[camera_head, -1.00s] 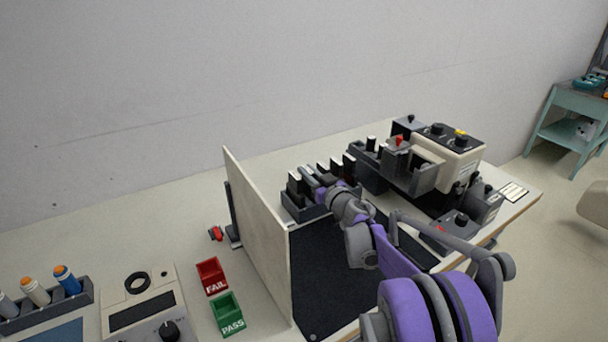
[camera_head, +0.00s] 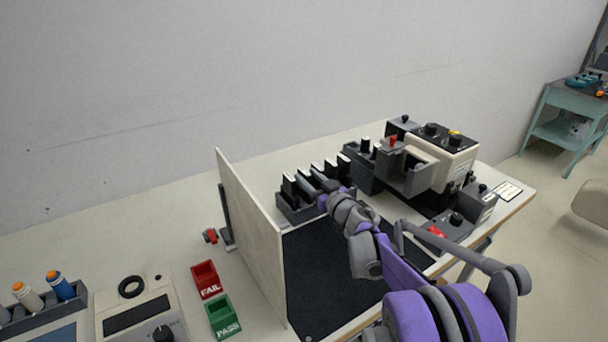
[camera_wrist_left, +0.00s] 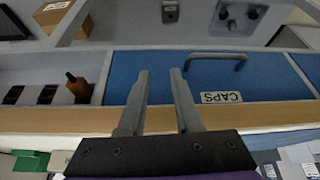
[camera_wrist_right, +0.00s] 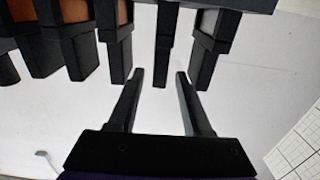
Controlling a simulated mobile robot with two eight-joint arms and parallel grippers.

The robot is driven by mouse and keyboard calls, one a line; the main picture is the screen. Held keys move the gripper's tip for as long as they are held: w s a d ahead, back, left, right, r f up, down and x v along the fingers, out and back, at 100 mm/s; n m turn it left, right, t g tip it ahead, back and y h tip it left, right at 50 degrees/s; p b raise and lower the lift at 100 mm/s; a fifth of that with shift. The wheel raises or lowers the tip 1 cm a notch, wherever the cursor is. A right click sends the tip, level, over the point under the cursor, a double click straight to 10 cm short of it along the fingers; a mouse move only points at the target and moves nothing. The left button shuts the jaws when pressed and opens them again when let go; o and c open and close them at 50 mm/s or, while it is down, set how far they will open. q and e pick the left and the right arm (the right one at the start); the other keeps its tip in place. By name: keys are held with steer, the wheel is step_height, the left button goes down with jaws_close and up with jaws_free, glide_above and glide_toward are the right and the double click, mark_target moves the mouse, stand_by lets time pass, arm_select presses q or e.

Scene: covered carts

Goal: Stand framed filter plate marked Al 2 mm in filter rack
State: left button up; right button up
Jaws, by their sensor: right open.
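The dark filter rack (camera_head: 297,212) stands on the bench behind the upright board. Several framed plates with black handles stand in a row there. My right gripper (camera_wrist_right: 160,74) is open. In the right wrist view a black handle (camera_wrist_right: 163,50) lies between its fingertips, with a gap on each side. Next to it are a silver-faced plate (camera_wrist_right: 207,24) and copper-coloured plates (camera_wrist_right: 74,10). No Al 2 mm marking can be read. In the head view my right gripper (camera_head: 322,186) is at the rack. My left gripper (camera_wrist_left: 159,71) is open and empty, in front of a blue drawer.
The upright board (camera_head: 252,235) stands left of the rack, near my right arm. A beige device (camera_head: 442,160) with dark fixtures stands to the right. Red FAIL (camera_head: 206,281) and green PASS (camera_head: 224,317) bins lie left of the board. The dark mat (camera_head: 315,275) has bare room.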

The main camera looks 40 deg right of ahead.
arm_select(q)
steer(key=shift+f, duration=0.2)
arm_select(e)
steer(key=s+a, duration=0.1)
steer(key=s, duration=0.8)
steer(key=shift+s, duration=0.15)
arm_select(q)
steer(key=shift+s, duration=0.15)
